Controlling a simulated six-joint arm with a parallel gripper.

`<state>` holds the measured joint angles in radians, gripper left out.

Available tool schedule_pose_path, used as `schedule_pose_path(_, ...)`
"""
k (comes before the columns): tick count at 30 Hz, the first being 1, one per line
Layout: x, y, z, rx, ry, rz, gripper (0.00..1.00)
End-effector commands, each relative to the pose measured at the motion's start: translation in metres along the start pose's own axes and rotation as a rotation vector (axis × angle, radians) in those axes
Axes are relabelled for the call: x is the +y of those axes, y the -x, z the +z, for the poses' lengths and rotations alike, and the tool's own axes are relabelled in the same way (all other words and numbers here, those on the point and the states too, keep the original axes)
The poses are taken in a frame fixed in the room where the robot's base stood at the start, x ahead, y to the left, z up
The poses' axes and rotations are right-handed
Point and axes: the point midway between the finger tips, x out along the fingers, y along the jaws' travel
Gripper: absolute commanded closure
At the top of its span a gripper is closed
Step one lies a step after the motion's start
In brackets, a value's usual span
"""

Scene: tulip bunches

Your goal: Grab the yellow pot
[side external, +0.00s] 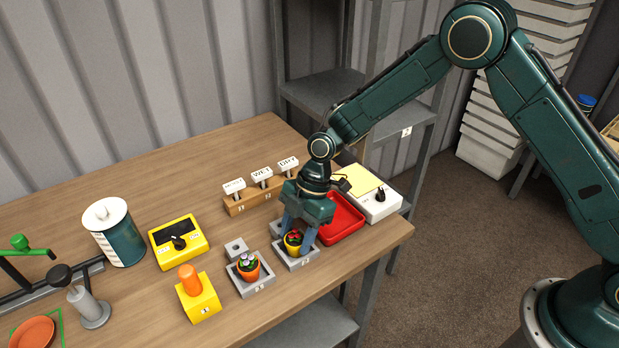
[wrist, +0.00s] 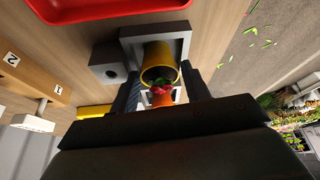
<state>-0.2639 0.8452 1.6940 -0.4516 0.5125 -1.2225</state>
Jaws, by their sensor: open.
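The yellow pot (side external: 293,248), with red flowers and green leaves, stands in a grey square holder (side external: 297,264) near the table's front right. In the wrist view the yellow pot (wrist: 159,58) lies between my two fingers. My gripper (side external: 297,240) is open and points down, with one finger on each side of the pot. It also shows in the wrist view (wrist: 162,90). I cannot tell whether either finger touches the pot.
A red tray (side external: 343,220) lies close on the right. A wooden sign rack (side external: 262,192) is behind. A yellow block with an orange knob (side external: 197,296) stands further left.

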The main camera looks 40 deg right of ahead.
Motion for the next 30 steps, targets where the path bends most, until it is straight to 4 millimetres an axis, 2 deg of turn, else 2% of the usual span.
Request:
schedule_pose_path(5,0.0,0.0,0.0,0.0,0.0,0.0,0.53)
schedule_pose_path(9,0.0,0.0,0.0,0.0,0.0,0.0,0.81)
schedule_pose_path(10,0.0,0.0,0.0,0.0,0.0,0.0,0.82)
schedule_pose_path(22,0.001,0.005,-0.002,0.001,0.001,0.002,0.82)
schedule_pose_path(30,0.001,0.029,-0.012,0.002,0.002,0.004,0.82)
